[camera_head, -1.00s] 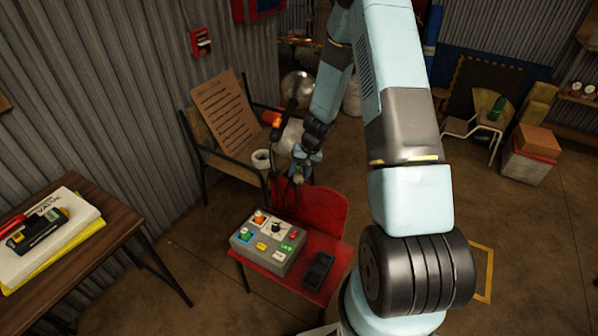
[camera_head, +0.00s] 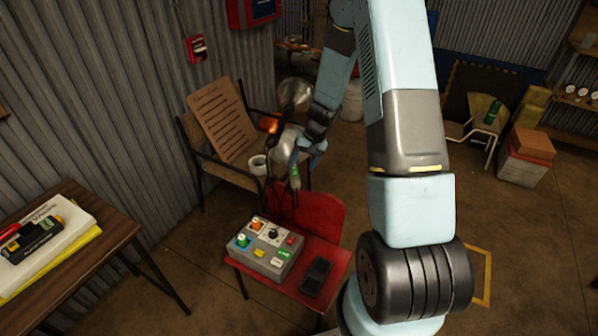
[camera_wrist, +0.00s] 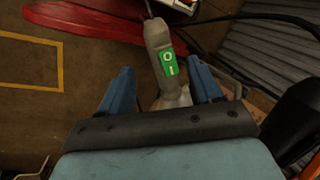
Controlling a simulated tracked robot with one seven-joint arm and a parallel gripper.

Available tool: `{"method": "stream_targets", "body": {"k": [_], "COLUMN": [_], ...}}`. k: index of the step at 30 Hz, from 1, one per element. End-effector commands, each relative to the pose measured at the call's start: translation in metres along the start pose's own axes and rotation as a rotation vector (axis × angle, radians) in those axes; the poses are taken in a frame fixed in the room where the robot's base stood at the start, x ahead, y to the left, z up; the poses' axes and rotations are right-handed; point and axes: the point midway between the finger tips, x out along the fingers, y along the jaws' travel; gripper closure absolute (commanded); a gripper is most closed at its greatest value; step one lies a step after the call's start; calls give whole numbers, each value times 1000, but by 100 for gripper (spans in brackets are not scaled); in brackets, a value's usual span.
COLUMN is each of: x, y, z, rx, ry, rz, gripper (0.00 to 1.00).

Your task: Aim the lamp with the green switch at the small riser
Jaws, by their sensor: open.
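In the wrist view, a grey lamp part (camera_wrist: 156,35) with a green switch (camera_wrist: 168,64) marked O and I shows between the two blue fingers of my gripper (camera_wrist: 159,68). The fingers are open, one on either side, with gaps visible in the picture. In the head view, my gripper (camera_head: 308,150) is above and behind the red chair, and the green switch (camera_head: 295,170) shows just below it. The arm hides part of the lamp there. I cannot tell which thing is the small riser.
A control box (camera_head: 267,246) and a dark tray-like object (camera_head: 317,276) sit on the red chair (camera_head: 318,212). Behind stands a chair with a brown board (camera_head: 222,120) and a white mug (camera_head: 258,164). A wooden table (camera_head: 135,228) is at left. Open floor lies between.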

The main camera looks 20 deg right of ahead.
Motion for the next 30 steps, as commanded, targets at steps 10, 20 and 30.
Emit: {"method": "stream_targets", "body": {"k": [10,20,30], "x": [-52,-65,-72], "y": [0,1,-2], "z": [-1,0,1], "rx": [2,2,-4], "ry": [2,0,6], "rz": [0,1,1], "gripper": [36,36,36]}}
